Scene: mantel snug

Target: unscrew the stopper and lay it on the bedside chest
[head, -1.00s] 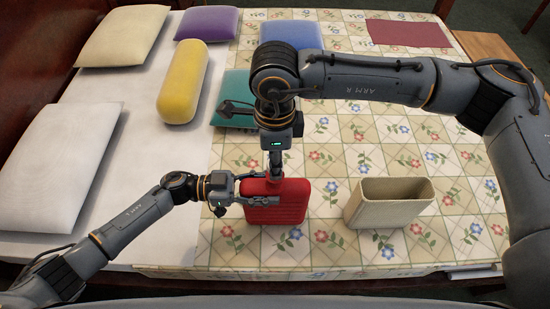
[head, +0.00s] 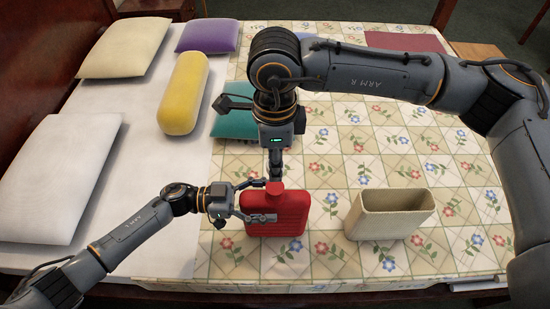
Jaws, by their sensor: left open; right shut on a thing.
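A red bottle (head: 283,222) stands on the patterned bed cover, with its red stopper (head: 275,188) at the top. My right gripper (head: 275,179) comes down from above and is shut on the stopper. I cannot tell whether the stopper is still seated in the neck. My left gripper (head: 262,203) is open at the bottle's left side, with one finger across its front face; I cannot tell whether it touches. A light wooden surface (head: 478,50) at the upper right may be the bedside chest, but I cannot be sure.
An empty beige open box (head: 362,225) stands right of the bottle. White, cream, purple, yellow and teal cushions lie to the left and behind. A dark red cloth (head: 400,41) lies at the far right. The patterned cover (head: 455,190) right of the box is clear.

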